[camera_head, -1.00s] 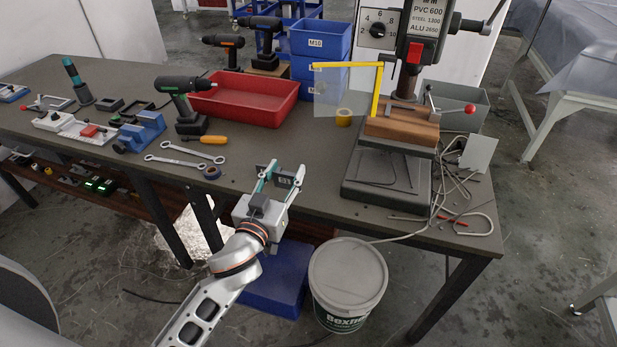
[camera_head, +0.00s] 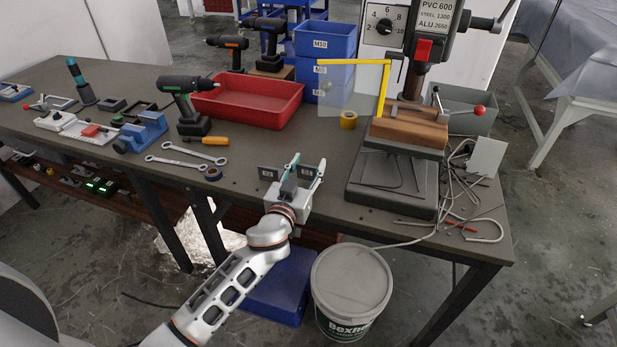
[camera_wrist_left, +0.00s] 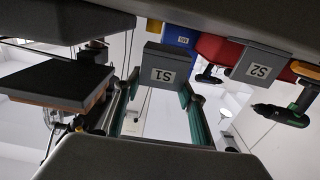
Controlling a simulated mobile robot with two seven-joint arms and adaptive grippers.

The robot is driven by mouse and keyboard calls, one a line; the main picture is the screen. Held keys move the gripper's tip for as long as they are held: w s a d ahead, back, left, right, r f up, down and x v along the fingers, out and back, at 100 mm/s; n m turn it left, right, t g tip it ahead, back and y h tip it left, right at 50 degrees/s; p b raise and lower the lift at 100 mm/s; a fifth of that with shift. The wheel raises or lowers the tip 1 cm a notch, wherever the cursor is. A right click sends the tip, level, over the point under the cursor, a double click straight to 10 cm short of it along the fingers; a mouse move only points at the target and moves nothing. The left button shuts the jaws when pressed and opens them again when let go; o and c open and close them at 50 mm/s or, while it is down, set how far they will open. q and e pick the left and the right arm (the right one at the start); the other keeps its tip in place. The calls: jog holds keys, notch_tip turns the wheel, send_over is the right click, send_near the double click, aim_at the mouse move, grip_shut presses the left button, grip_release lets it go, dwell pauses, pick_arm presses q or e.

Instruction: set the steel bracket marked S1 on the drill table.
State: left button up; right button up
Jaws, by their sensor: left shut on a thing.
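The dark steel bracket marked S1 (camera_wrist_left: 166,70) is between the fingers of my left gripper (camera_head: 306,172), which is shut on it. In the head view the bracket (camera_head: 306,171) is a small dark plate over the table's front edge. A similar bracket marked S2 (camera_head: 268,174) is just left of the gripper, outside the fingers; it also shows in the wrist view (camera_wrist_left: 258,68). I cannot tell what bears it. The drill table, a wooden block (camera_head: 408,129) on a dark slab, is right of the gripper, well apart from it. My right gripper is out of view.
A yellow-framed clear guard (camera_head: 345,98) stands at the left of the drill table. A red-knobbed handle (camera_head: 478,110) sticks out on its right. Cables and rods (camera_head: 465,210) lie at the right edge. Spanners (camera_head: 186,165) and a red tray (camera_head: 247,102) lie left.

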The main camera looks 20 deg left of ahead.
aim_at(307, 176)
pick_arm(q)
jog(key=shift+f+b, duration=0.8)
jog(key=shift+f, duration=1)
jog(key=o, duration=1.3)
jog(key=shift+r, duration=0.1)
jog(key=shift+r, duration=0.15)
jog(key=s, duration=1.2)
jog(key=s+a+f+m+g+h, duration=0.1)
jog(key=s+f+m+g, duration=0.3)
jog(key=s+f, duration=1.8)
jog(key=g, duration=0.3)
jog(key=shift+a+h, duration=0.35)
jog(key=shift+h, duration=0.05)
